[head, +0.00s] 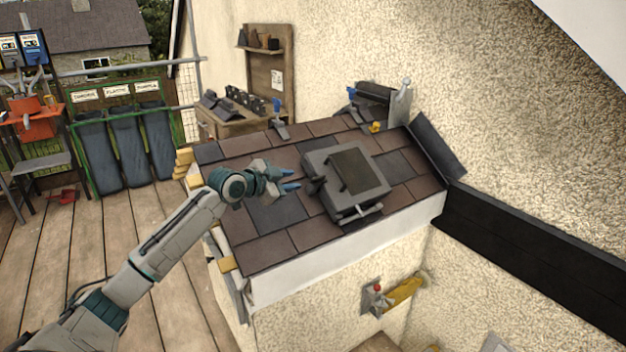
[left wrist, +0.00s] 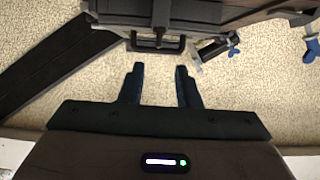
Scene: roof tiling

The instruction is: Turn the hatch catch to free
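The hatch (head: 381,192), a grey frame with a dark pane, sits on the sloping tiled roof in the head view. A dark catch (head: 316,186) stands out from its left side; which way it is turned I cannot tell. A pale bar lies along the hatch's lower edge. My left gripper (head: 291,180) is open and empty, just left of the catch and apart from it. In the left wrist view, my left gripper (left wrist: 160,87) has its two fingers apart with nothing between them. A dark hatch fitting (left wrist: 157,45) shows beyond the fingertips. My right gripper is not in view.
Brown and slate tiles (head: 290,240) surround the hatch. A black beam (head: 520,250) runs along the right wall. The deck at left is mostly clear.

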